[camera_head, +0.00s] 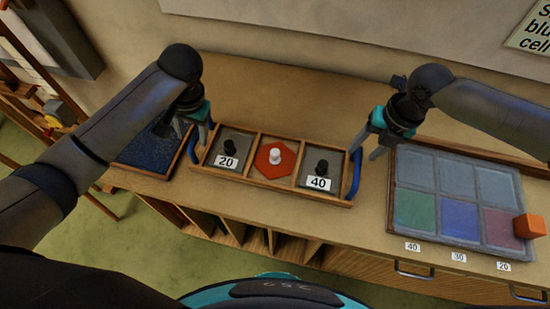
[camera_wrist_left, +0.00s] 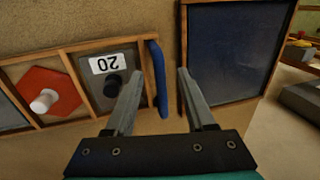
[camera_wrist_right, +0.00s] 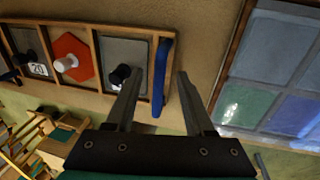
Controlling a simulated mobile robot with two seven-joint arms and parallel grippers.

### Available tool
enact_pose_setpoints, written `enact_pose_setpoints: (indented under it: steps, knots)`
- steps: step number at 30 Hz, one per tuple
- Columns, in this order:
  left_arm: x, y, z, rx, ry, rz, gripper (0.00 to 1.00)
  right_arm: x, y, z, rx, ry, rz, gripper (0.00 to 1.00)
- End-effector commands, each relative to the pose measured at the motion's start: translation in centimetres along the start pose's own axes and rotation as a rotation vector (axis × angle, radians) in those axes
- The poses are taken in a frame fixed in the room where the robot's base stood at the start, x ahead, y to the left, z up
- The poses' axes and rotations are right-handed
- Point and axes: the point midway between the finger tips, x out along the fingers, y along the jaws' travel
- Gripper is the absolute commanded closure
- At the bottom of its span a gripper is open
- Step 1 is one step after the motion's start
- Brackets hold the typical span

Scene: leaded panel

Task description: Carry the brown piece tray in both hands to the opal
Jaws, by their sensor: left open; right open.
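The brown piece tray (camera_head: 272,185) lies on the wooden bench top. Its three compartments hold a grey piece with a black knob labelled 20, a red hexagon with a white knob, and a grey piece with a black knob labelled 40. A blue handle stands at each end. My left gripper (camera_head: 200,134) is open, its fingers on either side of the left handle (camera_wrist_left: 157,78). My right gripper (camera_head: 370,150) is open, its fingers on either side of the right handle (camera_wrist_right: 162,78). I cannot tell which thing is the opal.
A dark blue framed panel (camera_head: 150,148) lies left of the tray. A leaded panel (camera_head: 455,186) with clear, green, blue and red cells lies to the right, with an orange cube (camera_head: 530,226) at its right edge. Bench top behind the tray is clear.

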Motion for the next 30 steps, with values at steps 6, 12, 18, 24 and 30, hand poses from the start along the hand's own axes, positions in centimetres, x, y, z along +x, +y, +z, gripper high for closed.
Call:
enact_pose_setpoints:
  steps: [6,12,18,24,30]
  knots:
    - [2.9,0.0,0.0,0.000,-0.002,0.000,0.45,2.9,0.0,0.0,-0.001,0.001,-0.001,0.46]
    - [3.7,0.0,0.0,0.001,0.000,0.000,0.45,3.7,0.0,0.0,-0.001,-0.001,0.000,0.46]
    - [3.7,0.0,0.0,0.001,0.001,0.000,0.45,3.7,0.0,0.0,-0.001,-0.001,0.000,0.46]
    - [3.7,0.0,0.0,0.001,0.001,0.000,0.62,3.7,0.0,0.0,-0.001,0.000,0.000,0.63]
    - [3.7,0.0,0.0,0.001,0.001,0.000,0.85,3.7,0.0,0.0,-0.001,-0.001,0.000,0.86]
